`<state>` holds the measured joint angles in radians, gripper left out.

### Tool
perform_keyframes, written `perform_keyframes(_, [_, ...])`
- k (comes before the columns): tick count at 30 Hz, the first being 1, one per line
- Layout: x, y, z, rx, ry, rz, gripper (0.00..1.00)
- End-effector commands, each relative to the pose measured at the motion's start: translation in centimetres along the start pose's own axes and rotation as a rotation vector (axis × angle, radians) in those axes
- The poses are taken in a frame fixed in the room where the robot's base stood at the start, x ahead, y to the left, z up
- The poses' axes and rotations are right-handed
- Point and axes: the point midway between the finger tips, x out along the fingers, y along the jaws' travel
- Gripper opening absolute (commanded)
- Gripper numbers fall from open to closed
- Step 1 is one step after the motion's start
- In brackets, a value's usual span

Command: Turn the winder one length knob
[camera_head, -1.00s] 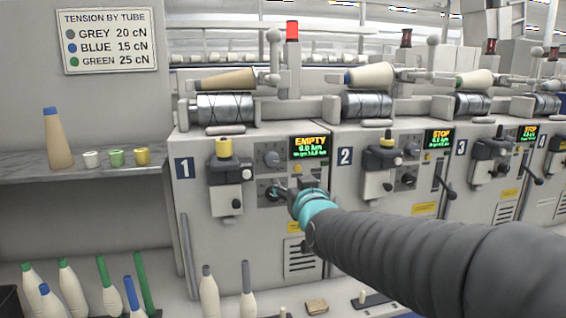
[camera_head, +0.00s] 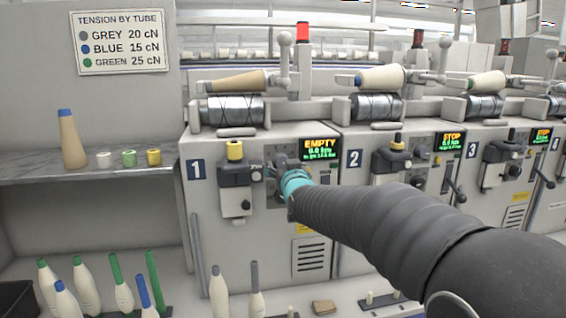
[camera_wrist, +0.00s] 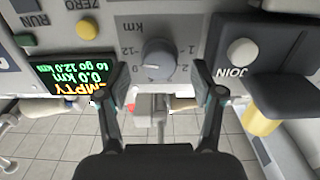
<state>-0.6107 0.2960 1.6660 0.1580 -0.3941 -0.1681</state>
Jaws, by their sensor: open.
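Winder one (camera_head: 255,225) carries the number 1 plate (camera_head: 196,169) and a display (camera_head: 320,149) reading EMPTY. Its length knob (camera_wrist: 158,58) is a round grey dial with a pale pointer, marked km with a scale around it, in the wrist view. My gripper (camera_wrist: 162,90) is open, its two dark fingers on either side of the knob and apart from it. The display also shows upside down in the wrist view (camera_wrist: 72,75), reading "to go 12.0 km".
In the wrist view a JOIN button (camera_wrist: 241,52) is at the right, beside a dark block, and a green RUN button (camera_wrist: 24,40) is at the left. A yellow-topped unit (camera_head: 235,170) stands left of my gripper. Winder two (camera_head: 362,205) is to the right.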

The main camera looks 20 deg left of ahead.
Motion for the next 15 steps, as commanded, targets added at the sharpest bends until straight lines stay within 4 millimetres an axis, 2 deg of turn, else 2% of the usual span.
perform_keyframes(6, [1.6,0.0,-0.1,0.0,0.001,0.0,0.67])
perform_keyframes(15, [1.9,0.0,0.0,0.001,0.001,0.001,0.67])
